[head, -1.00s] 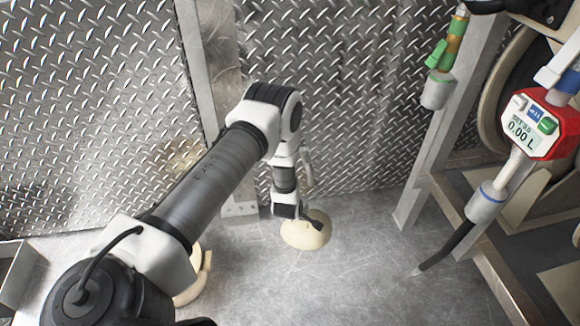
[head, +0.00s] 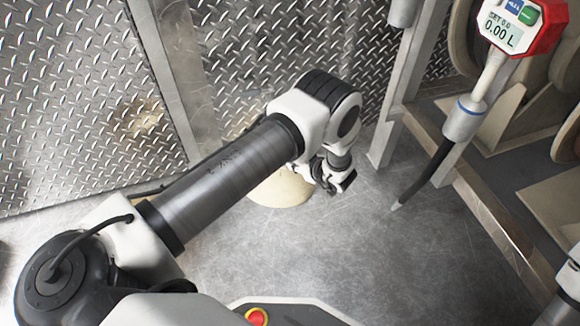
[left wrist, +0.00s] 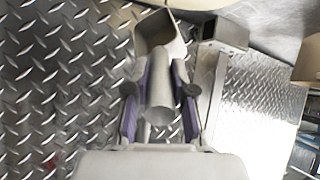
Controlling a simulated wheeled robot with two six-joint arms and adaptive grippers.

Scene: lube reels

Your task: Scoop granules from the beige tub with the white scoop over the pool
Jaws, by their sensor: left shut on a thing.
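My left gripper (head: 340,184) is low over the metal floor in the head view, just right of a rounded beige thing (head: 280,190), which appears to be the tub. My arm hides part of it, and I cannot see inside it. In the left wrist view, my left gripper (left wrist: 160,98) is shut on the handle of the white scoop (left wrist: 163,38). The scoop's box-shaped head points away from the gripper; I see no granules in it. A pale curved edge (left wrist: 255,12) shows at the top right; I cannot tell whether it is the tub. I cannot make out the pool.
A dark hose nozzle (head: 420,175) hangs below a red meter (head: 520,25) at the right. A metal post (head: 395,110) and a reel frame (head: 480,215) stand there. Diamond-plate wall (head: 70,100) is behind. The floor right of my gripper is bare.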

